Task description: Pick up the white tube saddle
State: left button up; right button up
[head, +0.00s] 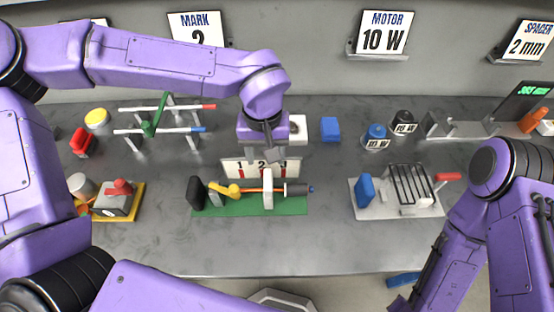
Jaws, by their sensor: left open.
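A small white block (299,127), which looks like the white tube saddle, stands on the grey bench in the upper middle. My left gripper (265,155) points down just left of it and partly covers its left side. The gripper is open, with nothing seen between its fingers. Whether a finger touches the block cannot be told. My right arm comes in at the right edge; its gripper is not in view.
A similar blue block (331,129) stands to the right. In front is a green-based fixture (300,207) with a rod and a white numbered plate (237,167) behind it. A rack of rods (150,130) stands left, a wire-topped tray (395,208) right.

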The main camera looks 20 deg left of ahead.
aim_at(268, 176)
pick_arm(q)
jog(key=shift+w+f, duration=0.35)
jog(key=shift+f, duration=0.45)
jog(key=s+f, duration=0.2)
jog(key=f, duration=0.1)
jog(key=shift+d, duration=0.1)
jog(key=f, duration=0.3)
jog(key=w+f+p, duration=0.1)
jog(key=f, duration=0.1)
jog(key=shift+d+f, duration=0.15)
jog(key=shift+f, duration=0.15)
jog(key=shift+s+r, duration=0.1)
jog(key=shift+s, duration=0.2)
jog(key=shift+c, duration=1.3)
grip_shut()
pick_arm(e)
jog(key=shift+r, duration=0.65)
